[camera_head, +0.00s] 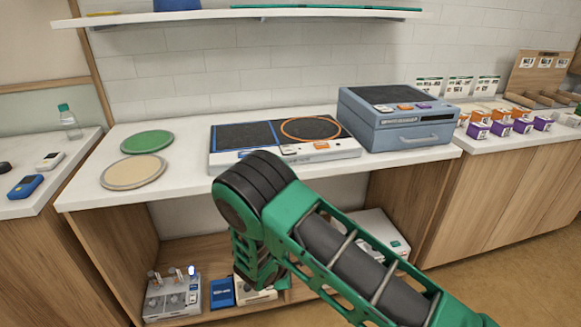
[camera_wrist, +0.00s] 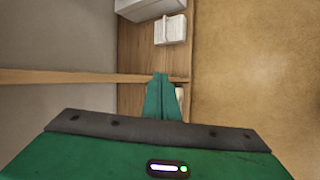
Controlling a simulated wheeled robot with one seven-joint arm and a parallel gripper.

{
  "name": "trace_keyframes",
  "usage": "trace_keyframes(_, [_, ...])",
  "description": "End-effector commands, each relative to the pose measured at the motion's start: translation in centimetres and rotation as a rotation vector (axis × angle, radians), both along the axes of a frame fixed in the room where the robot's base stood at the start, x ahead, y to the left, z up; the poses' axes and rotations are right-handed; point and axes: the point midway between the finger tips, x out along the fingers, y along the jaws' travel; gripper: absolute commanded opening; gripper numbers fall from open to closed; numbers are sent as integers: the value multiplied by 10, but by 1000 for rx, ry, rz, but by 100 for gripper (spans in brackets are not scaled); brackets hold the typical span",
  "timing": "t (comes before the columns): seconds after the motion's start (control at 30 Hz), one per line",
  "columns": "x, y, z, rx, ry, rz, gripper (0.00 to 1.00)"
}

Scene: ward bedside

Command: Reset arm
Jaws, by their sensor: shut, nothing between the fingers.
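My green and dark grey arm (camera_head: 350,255) reaches in from the lower right in the head view. Its bent joint is in front of the white counter's front edge, and the part beyond it points down. My gripper (camera_wrist: 162,78) shows in the wrist view with its two green fingers together. Nothing is held between them. In the wrist view the fingers are in front of wooden shelf boards, with a white box (camera_wrist: 170,29) beyond their tips. In the head view the fingertips cannot be made out clearly.
The counter (camera_head: 85,187) holds a green plate (camera_head: 147,142), a beige plate (camera_head: 133,172), a flat two-panel unit (camera_head: 230,160) and a blue-grey case (camera_head: 400,125). On the low shelf, a grey device (camera_head: 172,298) and blue box (camera_head: 222,293) stand near my arm. Floor (camera_head: 520,270) is clear at right.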

Motion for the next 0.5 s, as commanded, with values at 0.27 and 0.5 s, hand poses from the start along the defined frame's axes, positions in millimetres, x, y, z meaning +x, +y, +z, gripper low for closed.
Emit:
trace_keyframes(0.27, [21,-102,103,123,22,-368,0])
trace_keyframes(0.5, [7,-190,180,228,43,-666,0])
